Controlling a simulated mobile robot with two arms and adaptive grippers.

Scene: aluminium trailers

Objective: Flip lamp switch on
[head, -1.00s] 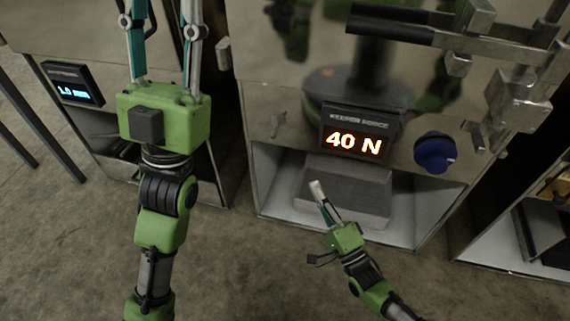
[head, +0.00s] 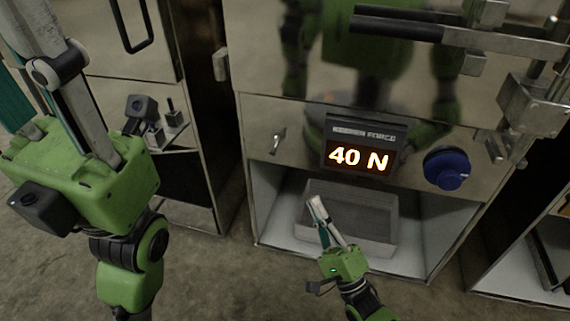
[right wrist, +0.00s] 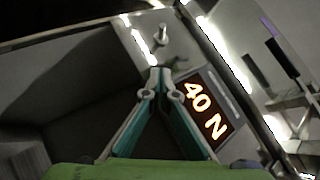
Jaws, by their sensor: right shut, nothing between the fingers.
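A small metal toggle lever (head: 278,141), the only switch-like lever I see, sits on the steel panel left of the "40 N" display (head: 358,157). Which position counts as on cannot be told. In the right wrist view the lever (right wrist: 160,34) stands just beyond my fingertips, apart from them. My right gripper (head: 316,204) is shut and empty, below and right of the lever in the head view; its fingertips (right wrist: 158,76) meet in the wrist view. My left gripper (head: 80,165) is large at the left; its fingertips are out of frame.
A blue knob (head: 445,168) is right of the display. Below the panel is an open compartment with a grey bin (head: 345,235). Metal bars and brackets (head: 530,110) jut out at upper right. Another steel unit (head: 190,195) stands behind my left arm.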

